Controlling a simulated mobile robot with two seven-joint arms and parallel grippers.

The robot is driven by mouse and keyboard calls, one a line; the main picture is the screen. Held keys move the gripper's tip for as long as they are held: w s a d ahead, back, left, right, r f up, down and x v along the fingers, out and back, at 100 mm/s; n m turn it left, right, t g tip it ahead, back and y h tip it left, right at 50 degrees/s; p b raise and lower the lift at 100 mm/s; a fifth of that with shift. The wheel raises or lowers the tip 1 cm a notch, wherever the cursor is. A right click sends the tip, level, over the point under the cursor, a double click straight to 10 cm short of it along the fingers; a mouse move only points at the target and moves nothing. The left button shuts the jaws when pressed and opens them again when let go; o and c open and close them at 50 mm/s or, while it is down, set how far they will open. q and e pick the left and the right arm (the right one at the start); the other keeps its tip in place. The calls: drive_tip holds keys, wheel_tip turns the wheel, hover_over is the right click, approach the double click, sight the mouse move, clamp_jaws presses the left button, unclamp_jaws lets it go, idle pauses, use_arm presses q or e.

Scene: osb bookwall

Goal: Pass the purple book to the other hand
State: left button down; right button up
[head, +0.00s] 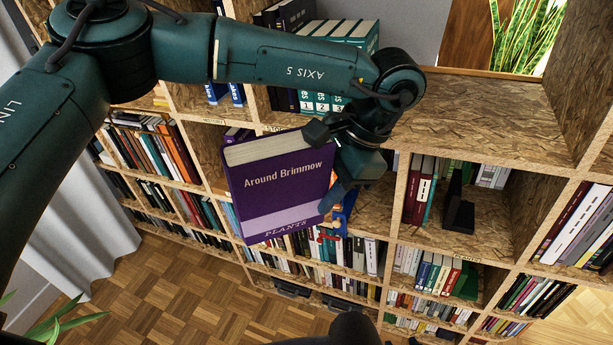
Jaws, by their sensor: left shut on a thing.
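The purple book (285,188) hangs in the air in front of the shelf wall, its cover facing me and slightly tilted. Its cover reads "Around Brimmow", with "PLANTS" along a lilac band. My left gripper (328,165) comes in from the upper left and is shut on the book's right side. One finger is seen at the book's upper right corner; the other is partly hidden. My right gripper is not seen; a dark rounded shape at the bottom middle cannot be made out clearly.
An OSB shelf wall (475,112) with several book-filled compartments stands behind the book. A black bookend (458,212) stands in a half-empty compartment at right. A green plant (527,35) is at upper right. The parquet floor (185,290) at lower left is clear.

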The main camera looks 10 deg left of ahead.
use_arm(q)
drive_tip(key=shift+w+d+f+m, duration=0.3)
drive_tip(key=shift+d, duration=0.05)
drive_tip(key=s+a+r+n+g+h, duration=0.1)
drive_tip(key=s+a+r+n+g, duration=0.1)
drive_tip(key=s+a+r+n, duration=0.45)
drive_tip(key=w+d+r+n+g+h, duration=0.25)
drive_tip(key=w+d+n, duration=0.35)
drive_tip(key=w+d, duration=0.3)
drive_tip(key=s+a+f, duration=0.3)
drive_tip(key=a+f, duration=0.4)
drive_tip(key=a, duration=0.3)
drive_tip(key=s+a+f, duration=0.3)
drive_tip(key=a+f, duration=0.4)
drive_tip(key=a, duration=0.2)
drive_tip(key=shift+s+a+t, duration=0.4)
drive_tip(key=shift+t, duration=0.05)
drive_tip(key=shift+y, duration=0.25)
